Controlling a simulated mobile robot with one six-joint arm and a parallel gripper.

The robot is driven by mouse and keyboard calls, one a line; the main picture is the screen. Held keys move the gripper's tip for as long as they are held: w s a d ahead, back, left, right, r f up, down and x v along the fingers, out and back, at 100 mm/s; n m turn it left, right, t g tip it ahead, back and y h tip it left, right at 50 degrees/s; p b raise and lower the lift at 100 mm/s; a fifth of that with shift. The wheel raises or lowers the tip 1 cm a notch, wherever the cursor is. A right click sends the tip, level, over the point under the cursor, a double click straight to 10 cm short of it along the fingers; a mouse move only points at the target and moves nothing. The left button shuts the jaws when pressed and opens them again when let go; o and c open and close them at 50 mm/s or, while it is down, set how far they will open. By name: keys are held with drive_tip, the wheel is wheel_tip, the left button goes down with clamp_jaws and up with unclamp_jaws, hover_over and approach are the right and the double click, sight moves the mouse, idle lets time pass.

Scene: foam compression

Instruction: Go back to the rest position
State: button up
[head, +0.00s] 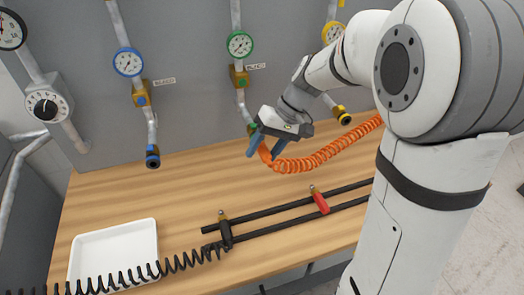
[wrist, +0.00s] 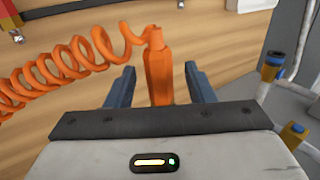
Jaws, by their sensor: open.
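My gripper (head: 264,150) is above the far side of the wooden table, close to the grey panel. Its two blue-grey fingers are spread apart. In the wrist view the orange end piece (wrist: 158,75) of a coiled hose stands between the fingers of my gripper (wrist: 160,82), with a visible gap on each side. The orange coiled hose (head: 325,153) runs off to the right behind my arm in the head view. Whether the end piece is joined to the fitting on the panel is hidden by my gripper.
Gauges with blue (head: 128,62), green (head: 240,45) and yellow rims hang on the panel. A white tray (head: 152,228) stands front left, with a black coiled hose (head: 130,274) across its front.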

drive_tip(key=s+v, duration=0.1)
drive_tip(key=v, duration=0.6)
drive_tip(key=shift+w, duration=0.5)
